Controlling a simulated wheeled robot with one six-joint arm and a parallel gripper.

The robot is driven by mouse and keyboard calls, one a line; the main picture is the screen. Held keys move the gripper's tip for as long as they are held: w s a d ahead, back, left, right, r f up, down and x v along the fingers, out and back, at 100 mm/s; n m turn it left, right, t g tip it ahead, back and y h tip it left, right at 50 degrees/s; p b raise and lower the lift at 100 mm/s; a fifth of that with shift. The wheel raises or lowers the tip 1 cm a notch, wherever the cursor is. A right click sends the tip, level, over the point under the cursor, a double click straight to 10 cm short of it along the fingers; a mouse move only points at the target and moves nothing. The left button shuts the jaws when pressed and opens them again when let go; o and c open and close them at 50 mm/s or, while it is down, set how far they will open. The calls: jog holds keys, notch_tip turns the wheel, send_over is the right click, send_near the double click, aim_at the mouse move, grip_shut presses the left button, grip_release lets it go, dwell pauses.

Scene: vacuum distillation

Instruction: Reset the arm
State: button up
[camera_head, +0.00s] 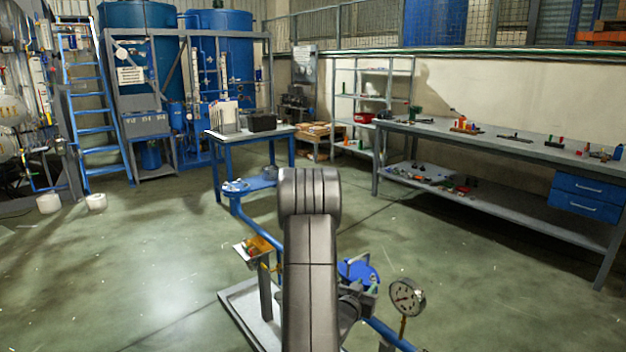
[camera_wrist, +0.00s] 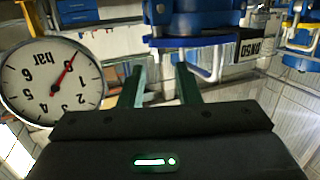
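My gripper (camera_wrist: 161,78) shows in the wrist view with its two dark green fingers apart and nothing visible held between them. Just beyond the fingertips is a blue flanged fitting (camera_wrist: 195,42); I cannot tell whether the fingers touch it. A round white pressure gauge (camera_wrist: 52,78) marked "bar" appears upside down at the left of the wrist view, with a red needle. My grey arm fills the lower middle of the head view and hides most of my gripper there. The gauge (camera_head: 407,297) stands to the right of my arm, near a blue round part (camera_head: 358,272).
A blue pipe (camera_head: 262,232) runs behind my arm above a pale base tray (camera_head: 246,310). A small blue-framed table (camera_head: 250,136) stands behind. A long workbench (camera_head: 450,135) with small items lines the right wall.

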aim_at(373, 281)
jog(key=v, duration=0.9)
jog(key=x, duration=1.3)
jog(key=shift+w+d+p, duration=0.3)
jog(key=shift+p, duration=0.1)
jog(key=shift+s+d+f+m+t, duration=0.15)
jog(key=shift+s+m, duration=0.1)
jog(key=shift+m, duration=0.15)
jog(key=shift+s+d+m+t, duration=0.1)
jog(key=shift+s+m+t, duration=0.1)
jog(key=shift+m, duration=0.2)
